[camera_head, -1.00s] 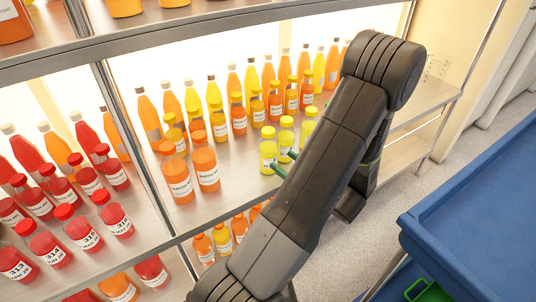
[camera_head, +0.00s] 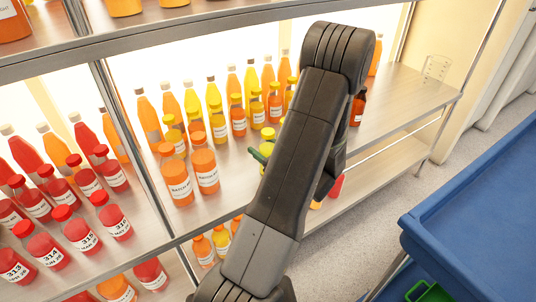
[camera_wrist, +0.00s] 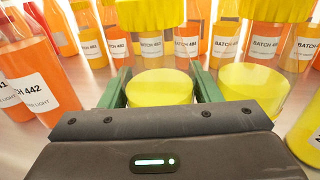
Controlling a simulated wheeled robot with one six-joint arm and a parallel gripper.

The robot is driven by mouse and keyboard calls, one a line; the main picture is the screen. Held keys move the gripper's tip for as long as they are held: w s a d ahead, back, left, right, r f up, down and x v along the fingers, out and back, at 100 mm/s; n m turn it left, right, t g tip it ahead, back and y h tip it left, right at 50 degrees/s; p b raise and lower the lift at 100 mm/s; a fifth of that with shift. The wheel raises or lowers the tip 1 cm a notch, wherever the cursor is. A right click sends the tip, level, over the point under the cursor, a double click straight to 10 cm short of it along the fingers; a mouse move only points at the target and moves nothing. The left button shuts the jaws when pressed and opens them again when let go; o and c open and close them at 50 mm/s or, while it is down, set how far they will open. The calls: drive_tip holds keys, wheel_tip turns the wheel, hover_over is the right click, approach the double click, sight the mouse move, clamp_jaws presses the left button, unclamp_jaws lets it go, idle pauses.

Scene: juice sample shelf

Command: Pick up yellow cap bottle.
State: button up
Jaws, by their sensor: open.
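Short yellow cap bottles stand on the lit middle shelf. In the head view, one yellow cap (camera_head: 268,134) shows just left of my arm, and my arm hides the others partly or fully. In the wrist view, one yellow cap (camera_wrist: 160,87) lies between the two green fingers of my gripper (camera_wrist: 158,72), which is open around it. A second yellow cap (camera_wrist: 254,82) is just outside the right finger, very close to it. A third yellow cap bottle (camera_wrist: 308,135) is cut off at the right edge. A green finger (camera_head: 257,155) also shows in the head view.
Orange bottles (camera_head: 178,185) stand at the shelf's front left, and one orange batch bottle (camera_wrist: 35,75) is near the left finger. Taller yellow-capped bottles (camera_wrist: 150,15) stand just beyond the fingertips. The shelf's right part (camera_head: 400,95) is mostly clear. A blue tray (camera_head: 480,190) is at right.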

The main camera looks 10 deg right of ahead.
drive_tip(key=c, duration=0.8)
wheel_tip(320, 180, up, 13)
drive_tip(key=p, duration=0.5)
wheel_tip(320, 180, up, 14)
drive_tip(key=p, duration=1.3)
drive_tip(key=shift+f, duration=0.1)
